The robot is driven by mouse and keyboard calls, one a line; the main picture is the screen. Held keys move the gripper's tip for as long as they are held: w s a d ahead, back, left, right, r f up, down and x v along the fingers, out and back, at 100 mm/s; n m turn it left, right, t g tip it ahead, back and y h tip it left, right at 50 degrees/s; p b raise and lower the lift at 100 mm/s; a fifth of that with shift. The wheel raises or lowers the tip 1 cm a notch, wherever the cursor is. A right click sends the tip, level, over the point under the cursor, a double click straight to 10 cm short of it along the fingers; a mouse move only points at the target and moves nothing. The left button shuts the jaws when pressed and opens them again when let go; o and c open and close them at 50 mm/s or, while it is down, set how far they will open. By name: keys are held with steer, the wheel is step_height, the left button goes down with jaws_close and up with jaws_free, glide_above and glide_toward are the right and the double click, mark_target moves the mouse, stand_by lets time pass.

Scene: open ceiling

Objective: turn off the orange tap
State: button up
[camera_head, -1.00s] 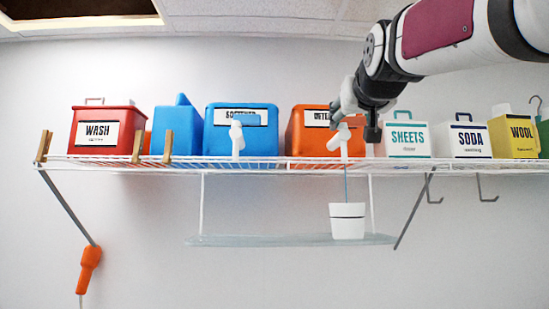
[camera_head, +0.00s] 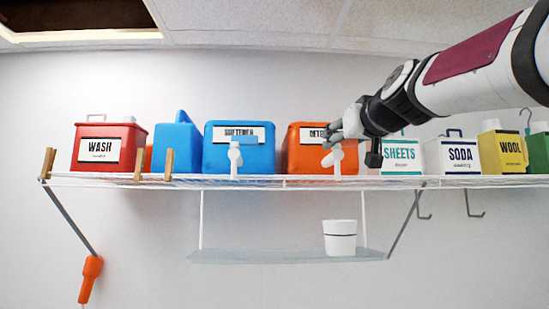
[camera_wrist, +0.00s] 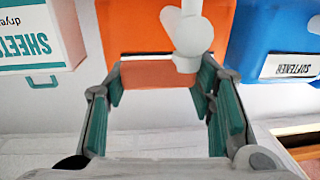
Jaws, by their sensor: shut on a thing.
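The orange container (camera_head: 305,160) stands on the wire shelf with its white tap (camera_head: 334,158) at the front edge. No stream shows under the tap. A white cup (camera_head: 340,240) with a dark band stands on the lower ledge below it. My gripper (camera_head: 338,128) is at the top of this tap, partly covering the container's label. In the wrist view, which is upside down, the teal-padded fingers of my gripper (camera_wrist: 160,82) are apart and the white tap (camera_wrist: 187,32) lies near the right finger.
A blue softener container (camera_head: 240,160) with its own white tap (camera_head: 235,158) stands to the left. A box marked SHEETS (camera_head: 402,160) is close on the right, beside the SODA box (camera_head: 452,156). The wire shelf edge (camera_head: 290,183) runs beneath them. Space in front is clear.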

steer(key=shift+w+d+f+b, duration=0.1)
steer(key=shift+d+b, duration=0.05)
steer(key=shift+b, duration=0.55)
steer(key=shift+n+y+b, duration=0.3)
steer(key=shift+y+b, duration=0.2)
steer(key=shift+b, duration=0.05)
steer(key=o, duration=1.4)
steer(key=shift+s, duration=0.4)
steer(key=s, duration=0.3)
steer(key=s+d, duration=0.1)
steer(key=s, duration=0.7)
steer(key=shift+s+d, duration=0.15)
steer(key=shift+d, duration=0.15)
